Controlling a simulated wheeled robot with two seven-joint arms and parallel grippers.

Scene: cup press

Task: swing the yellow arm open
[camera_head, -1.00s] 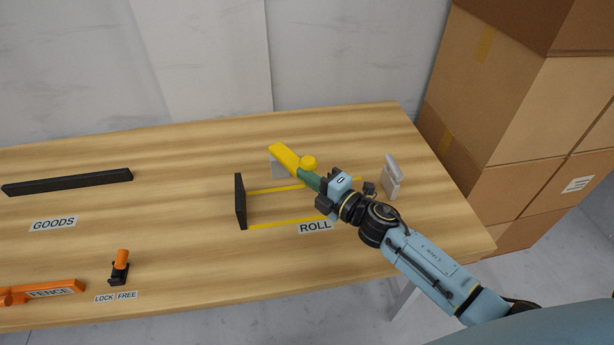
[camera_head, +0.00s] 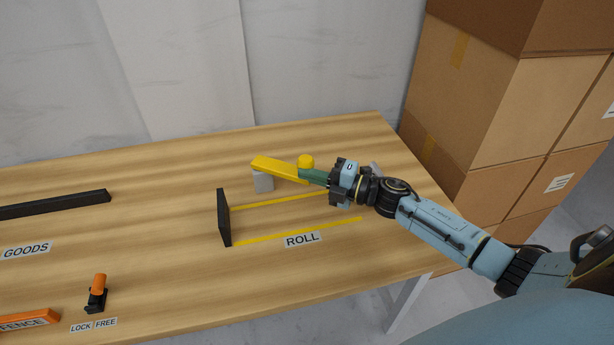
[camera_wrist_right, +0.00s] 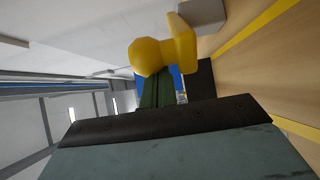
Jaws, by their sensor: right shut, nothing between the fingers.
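The yellow arm (camera_head: 278,168) is a flat bar with a round knob (camera_head: 306,161) near its right end. Its left end is at a grey post (camera_head: 263,182) at the back of the ROLL lane. My right gripper (camera_head: 308,177) is shut with nothing between its green fingers. The fingertips are at the bar's right end, just in front of the knob, and appear to touch the arm. In the right wrist view the knob (camera_wrist_right: 148,57) is just beyond the fingers, which hide part of the bar. My left gripper is not in view.
Yellow rails (camera_head: 300,232) run from a black plate (camera_head: 224,217) beside the ROLL label (camera_head: 302,239). A grey block (camera_head: 376,169) is partly hidden behind my right gripper. An orange-handled lock (camera_head: 97,292) stands front left. Cardboard boxes (camera_head: 480,110) are stacked at right.

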